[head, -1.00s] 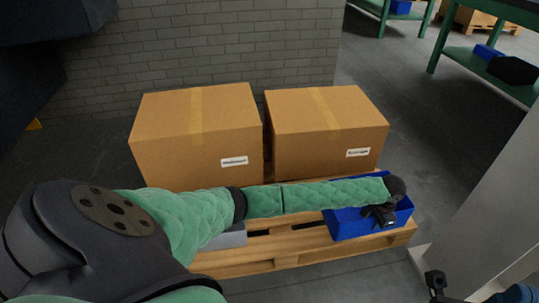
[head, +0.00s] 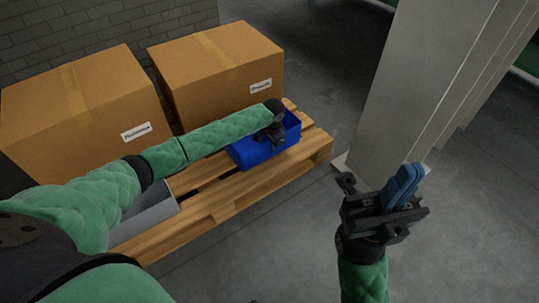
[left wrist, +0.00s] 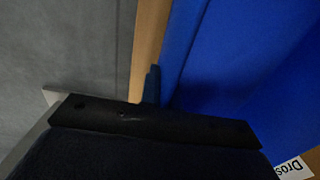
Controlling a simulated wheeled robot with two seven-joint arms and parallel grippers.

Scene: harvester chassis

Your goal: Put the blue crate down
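The blue crate (head: 255,152) sits at the right end of the wooden pallet (head: 222,205), upright as far as I can see. My left gripper (head: 274,142) is at the crate's near wall and looks shut on its rim; the arm hides part of the crate. In the left wrist view, the blue fingers (left wrist: 151,86) are close together against the edge of the crate (left wrist: 245,55); their contact is partly hidden. My right gripper (head: 402,186) is in front of the grey post, empty, with its blue fingers together.
Two cardboard boxes (head: 82,112) (head: 220,70) stand behind on the pallet. A grey crate (head: 150,207) is at its near left, partly under my left arm. A grey post (head: 425,90) rises right of the pallet. Floor in front is clear.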

